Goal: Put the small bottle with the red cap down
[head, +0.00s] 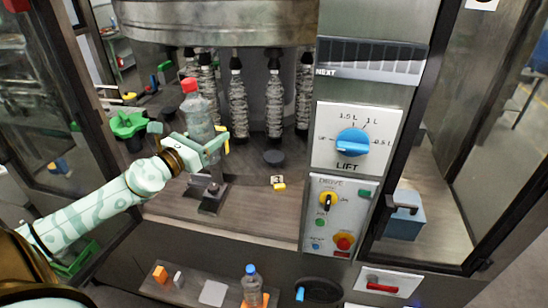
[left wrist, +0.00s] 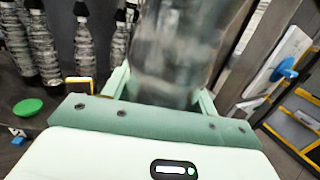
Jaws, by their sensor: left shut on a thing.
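The small clear bottle (head: 198,118) with the red cap (head: 189,85) is upright, tilted slightly, inside the machine. My left gripper (head: 210,146) is shut around its lower part. In the left wrist view the blurred bottle body (left wrist: 180,50) stands between the fingers of my left gripper (left wrist: 163,95); its cap is out of that view. A dark stand (head: 213,197) is on the wooden deck below the gripper. The gripper hides the bottle's bottom, so I cannot tell whether it touches the stand. My right gripper is not in view.
Several black-topped bottles (head: 238,105) hang under the round metal drum (head: 215,20) behind. A dark disc (head: 274,158) and a small yellow block (head: 279,184) are on the deck. A control panel (head: 340,215) stands to the right. A blue-capped bottle (head: 252,287) is on the front shelf.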

